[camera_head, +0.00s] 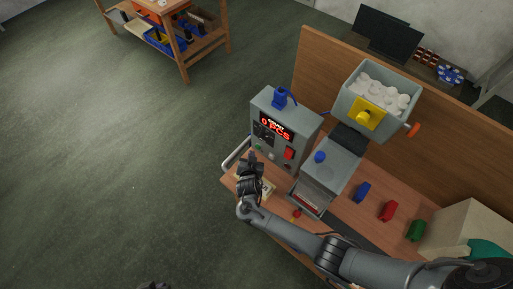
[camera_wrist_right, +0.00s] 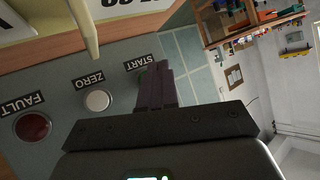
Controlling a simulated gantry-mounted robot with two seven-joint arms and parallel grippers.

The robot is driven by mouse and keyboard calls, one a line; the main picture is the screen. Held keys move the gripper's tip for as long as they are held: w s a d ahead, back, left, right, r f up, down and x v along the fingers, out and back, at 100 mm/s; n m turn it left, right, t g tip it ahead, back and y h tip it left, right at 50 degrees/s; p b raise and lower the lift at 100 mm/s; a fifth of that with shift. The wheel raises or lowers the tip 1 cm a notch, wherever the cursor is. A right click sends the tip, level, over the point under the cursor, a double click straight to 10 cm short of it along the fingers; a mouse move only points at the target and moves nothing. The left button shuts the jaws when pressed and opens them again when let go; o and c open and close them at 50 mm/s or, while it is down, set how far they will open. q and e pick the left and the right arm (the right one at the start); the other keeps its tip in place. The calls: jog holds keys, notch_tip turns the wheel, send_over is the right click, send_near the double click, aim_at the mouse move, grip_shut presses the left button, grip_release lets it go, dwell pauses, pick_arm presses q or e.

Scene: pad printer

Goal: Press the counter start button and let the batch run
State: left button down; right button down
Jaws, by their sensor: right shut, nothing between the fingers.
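The grey counter box (camera_head: 263,104) stands on the bench, its red display (camera_head: 276,126) reading 0 PCS. Its front carries a small green button (camera_head: 258,147). A dark piece at the bottom edge of the head view may be my left gripper (camera_head: 155,285).
A white ZERO button (camera_wrist_right: 97,101) and a red FAULT lamp (camera_wrist_right: 33,126) sit beside START. Right of the box stands a machine with a hopper (camera_head: 344,84) of white parts. Blue (camera_head: 362,192), red (camera_head: 388,211) and green (camera_head: 415,230) pieces lie on the bench.

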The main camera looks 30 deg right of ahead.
jog(key=shift+w+d, duration=0.1)
jog(key=shift+d, duration=0.05)
dwell(0.3)
jog(key=shift+d, duration=0.1)
jog(key=shift+w+d, duration=0.1)
jog(key=shift+d, duration=0.05)
jog(key=shift+w+d, duration=0.2)
jog(key=shift+d, duration=0.25)
dwell(0.8)
jog(key=shift+a, duration=0.15)
jog(key=shift+s+a, duration=0.2)
jog(key=shift+a, duration=0.1)
jog(key=shift+s+a, duration=0.2)
jog(key=shift+a, duration=0.2)
jog(key=shift+a, duration=0.1)
